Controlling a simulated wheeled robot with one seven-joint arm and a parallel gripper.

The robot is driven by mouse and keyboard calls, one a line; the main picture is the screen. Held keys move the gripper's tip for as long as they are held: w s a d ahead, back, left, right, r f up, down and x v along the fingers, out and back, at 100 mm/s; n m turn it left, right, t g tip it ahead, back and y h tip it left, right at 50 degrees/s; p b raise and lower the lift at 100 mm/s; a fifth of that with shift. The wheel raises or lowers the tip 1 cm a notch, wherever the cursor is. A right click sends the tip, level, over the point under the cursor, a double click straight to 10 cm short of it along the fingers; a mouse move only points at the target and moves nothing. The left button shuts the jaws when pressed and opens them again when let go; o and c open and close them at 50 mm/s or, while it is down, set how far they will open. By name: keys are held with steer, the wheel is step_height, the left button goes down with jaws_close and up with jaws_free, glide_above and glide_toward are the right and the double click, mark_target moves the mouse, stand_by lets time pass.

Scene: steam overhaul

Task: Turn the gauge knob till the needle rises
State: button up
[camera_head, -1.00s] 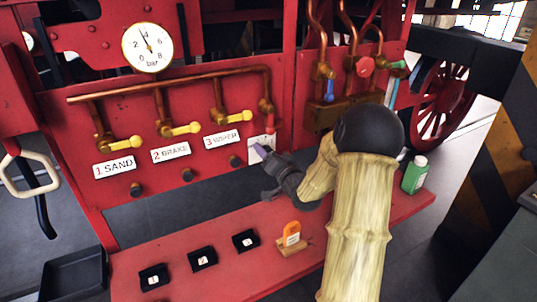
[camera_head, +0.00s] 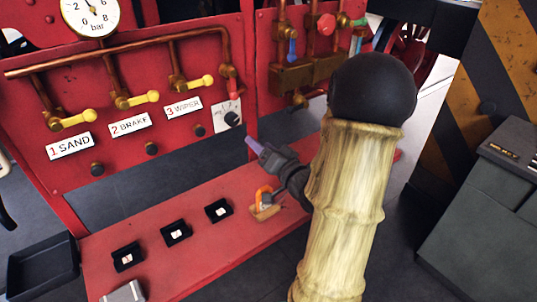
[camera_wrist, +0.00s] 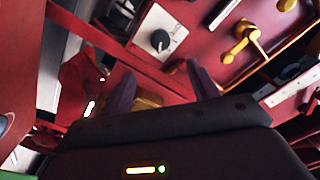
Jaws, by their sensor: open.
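The gauge (camera_head: 90,12) is a white dial marked in bar at the top left of the head view, its top cut off; its dark needle points up and to the left. The black knob (camera_head: 232,118) sits on a white plate on the red panel, right of the label 3. It also shows in the wrist view (camera_wrist: 160,40). My gripper (camera_head: 254,145) is below and right of the knob, apart from it. In the wrist view its two purple fingers (camera_wrist: 160,85) are spread with nothing between them.
Yellow-handled valves (camera_head: 70,120) line the panel above the labels. Black trays (camera_head: 176,233) and an orange item on a wooden block (camera_head: 265,203) stand on the red shelf (camera_head: 200,262). A grey cabinet (camera_head: 485,210) stands at the right.

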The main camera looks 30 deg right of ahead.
steer(key=s+b, duration=0.2)
steer(key=b, duration=0.4)
steer(key=shift+s+f, duration=0.1)
steer(key=shift+s, duration=0.1)
stand_by(0.6)
